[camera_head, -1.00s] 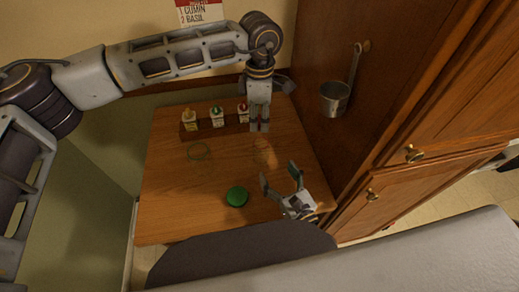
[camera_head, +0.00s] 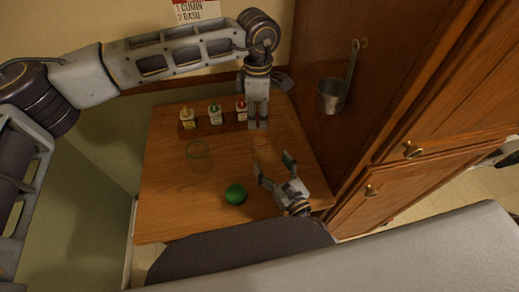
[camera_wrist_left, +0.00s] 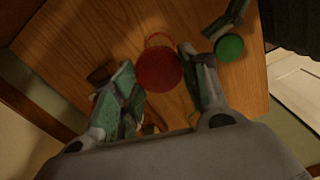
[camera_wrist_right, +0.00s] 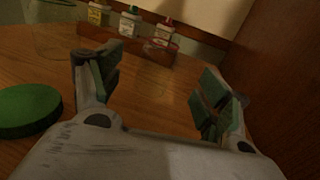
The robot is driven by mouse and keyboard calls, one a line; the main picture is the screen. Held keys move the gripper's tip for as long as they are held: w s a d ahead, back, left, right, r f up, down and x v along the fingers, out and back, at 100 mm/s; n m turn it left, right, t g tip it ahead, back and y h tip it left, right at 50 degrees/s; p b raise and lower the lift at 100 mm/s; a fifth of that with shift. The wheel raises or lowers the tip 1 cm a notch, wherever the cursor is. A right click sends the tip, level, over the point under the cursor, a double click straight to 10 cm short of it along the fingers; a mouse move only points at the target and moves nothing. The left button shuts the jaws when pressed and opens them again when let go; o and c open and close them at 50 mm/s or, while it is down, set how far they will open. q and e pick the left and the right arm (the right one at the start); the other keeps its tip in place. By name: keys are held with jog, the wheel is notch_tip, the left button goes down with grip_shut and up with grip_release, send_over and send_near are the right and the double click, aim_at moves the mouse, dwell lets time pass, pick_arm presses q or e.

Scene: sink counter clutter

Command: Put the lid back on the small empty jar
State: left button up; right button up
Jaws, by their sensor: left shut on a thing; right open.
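A red lid (camera_wrist_left: 160,70) is between the fingers of my left gripper (camera_wrist_left: 160,82), which is shut on it. In the head view, my left gripper (camera_head: 258,126) points down near the spice rack, just behind a faint clear jar (camera_head: 262,150). That jar's reddish rim (camera_wrist_left: 158,36) shows beyond the lid in the left wrist view. My right gripper (camera_head: 272,169) is open and empty, low over the table on the near side of this jar. In the right wrist view, the clear jar (camera_wrist_right: 155,90) stands ahead between the fingers, apart from them, hard to make out.
A green lid (camera_head: 235,194) lies at the table's front, left of my right gripper. A larger clear jar with a green rim (camera_head: 197,150) stands further left. A rack with several small bottles (camera_head: 214,117) is at the back. A wooden cabinet (camera_head: 350,140) bounds the right side.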

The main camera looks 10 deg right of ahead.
aim_at(264, 151)
jog(key=shift+x, duration=4.5)
jog(key=shift+c, duration=0.3)
jog(key=c, duration=1.5)
pick_arm(q)
jog(key=shift+f, duration=2.45)
jog(key=shift+f, duration=0.15)
jog(key=shift+f, duration=0.8)
jog(key=shift+f, duration=0.55)
pick_arm(e)
grip_shut()
